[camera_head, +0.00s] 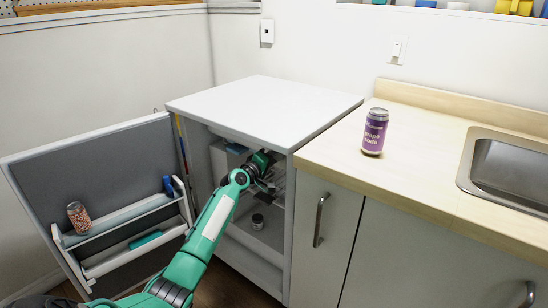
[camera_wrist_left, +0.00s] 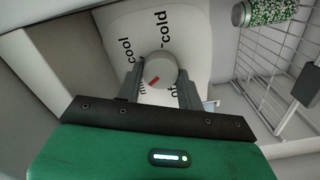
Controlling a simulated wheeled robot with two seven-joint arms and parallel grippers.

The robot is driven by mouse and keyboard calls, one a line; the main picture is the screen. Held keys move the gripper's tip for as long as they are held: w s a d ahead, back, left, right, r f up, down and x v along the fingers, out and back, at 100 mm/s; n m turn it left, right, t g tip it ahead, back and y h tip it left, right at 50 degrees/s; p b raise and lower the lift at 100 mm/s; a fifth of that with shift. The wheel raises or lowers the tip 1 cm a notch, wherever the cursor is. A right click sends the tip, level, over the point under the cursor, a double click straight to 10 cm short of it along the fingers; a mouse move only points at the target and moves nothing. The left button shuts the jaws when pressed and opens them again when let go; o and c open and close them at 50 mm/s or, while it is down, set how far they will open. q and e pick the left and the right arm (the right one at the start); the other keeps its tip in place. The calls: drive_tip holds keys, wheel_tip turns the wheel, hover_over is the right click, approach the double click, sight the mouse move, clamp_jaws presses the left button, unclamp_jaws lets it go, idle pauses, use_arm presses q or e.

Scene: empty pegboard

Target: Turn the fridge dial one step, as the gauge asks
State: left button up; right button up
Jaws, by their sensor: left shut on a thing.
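The small white fridge (camera_head: 190,107) stands with its door (camera_head: 95,160) swung open to the left. My left arm reaches inside, and my left gripper (camera_head: 266,180) is partly hidden there. In the left wrist view the fridge dial (camera_wrist_left: 160,66), a round pale knob with a red mark, sits between my fingers, which are shut on it. The mark slants between lower left and upper right. Around the dial is a white label plate (camera_wrist_left: 194,32) reading "cool" and "-cold", with other words partly covered. A thin coloured strip (camera_head: 181,145) shows at the fridge's left opening; I cannot read any gauge.
A patterned can (camera_wrist_left: 268,10) and a wire rack (camera_wrist_left: 275,62) are close to the right of the dial. A small jar (camera_head: 257,221) stands lower inside. A grape soda can (camera_head: 375,131) stands on the counter (camera_head: 425,165).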

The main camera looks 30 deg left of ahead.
use_arm(q)
drive_tip(key=o, duration=1)
drive_tip(key=shift+s, duration=0.15)
drive_tip(key=shift+s+a+p, duration=0.2)
drive_tip(key=shift+s+p, duration=0.05)
drive_tip(key=shift+s, duration=2)
drive_tip(key=shift+s+a+p, duration=0.2)
drive_tip(key=shift+s+p, duration=0.1)
drive_tip(key=shift+s, duration=1.95)
drive_tip(key=shift+s+a+p, duration=0.2)
drive_tip(key=shift+s+p, duration=0.05)
drive_tip(key=shift+s, duration=2)
use_arm(e)
drive_tip(key=shift+s+d+r+g+h, duration=0.35)
drive_tip(key=shift+s+d+g, duration=0.15)
drive_tip(key=shift+s+d, duration=0.25)
drive_tip(key=shift+s+d+r+g+h, duration=0.3)
drive_tip(key=shift+s+d+g, duration=0.25)
drive_tip(key=shift+d, duration=0.25)
use_arm(q)
drive_tip(key=shift+d+f, duration=0.1)
use_arm(e)
drive_tip(key=shift+r, duration=0.1)
